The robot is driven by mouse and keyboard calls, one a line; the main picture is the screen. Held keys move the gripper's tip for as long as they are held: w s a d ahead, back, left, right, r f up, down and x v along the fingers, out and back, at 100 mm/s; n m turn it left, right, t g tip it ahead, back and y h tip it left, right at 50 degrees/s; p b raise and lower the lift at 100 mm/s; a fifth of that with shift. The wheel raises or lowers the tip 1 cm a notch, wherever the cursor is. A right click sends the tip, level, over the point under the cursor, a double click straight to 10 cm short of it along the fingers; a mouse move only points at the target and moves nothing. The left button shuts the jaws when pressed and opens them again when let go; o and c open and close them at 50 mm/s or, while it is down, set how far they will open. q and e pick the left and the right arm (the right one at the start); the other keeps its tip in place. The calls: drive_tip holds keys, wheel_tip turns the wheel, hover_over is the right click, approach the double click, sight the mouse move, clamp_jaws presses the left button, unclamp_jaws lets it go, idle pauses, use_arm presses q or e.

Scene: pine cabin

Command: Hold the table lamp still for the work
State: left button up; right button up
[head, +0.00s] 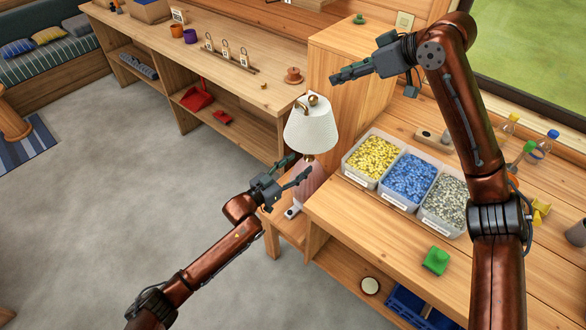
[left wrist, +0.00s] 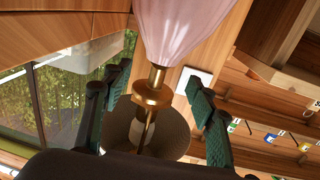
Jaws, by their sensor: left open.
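The table lamp (head: 312,128) has a white textured shade with a brass top and a pink body. It stands upright on a low wooden surface (head: 286,232) between the benches. My left gripper (head: 297,168) is open just below the shade. In the left wrist view the lamp's pink body (left wrist: 183,28) and brass neck (left wrist: 152,90) show between the open fingers, with gaps on both sides; the picture is upside down. The shade's dark inside shows below the neck. My right gripper (head: 350,74) is raised above the right bench, away from the lamp; its finger opening is unclear.
Bins of yellow (head: 371,158), blue (head: 408,178) and grey pieces (head: 445,200) stand on the right bench, close to the lamp. A green block (head: 436,260) lies near its front edge. A wooden cabinet (head: 345,85) stands behind the lamp. The grey floor (head: 120,180) at left is open.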

sight(307, 159)
use_arm(q)
drive_tip(key=shift+x, duration=3.1)
drive_tip(key=shift+c, duration=0.4)
drive_tip(key=shift+f, duration=0.1)
clamp_jaws()
drive_tip(key=c, duration=0.6)
unclamp_jaws()
drive_tip(key=shift+f, duration=0.1)
drive_tip(key=shift+a, duration=0.1)
clamp_jaws()
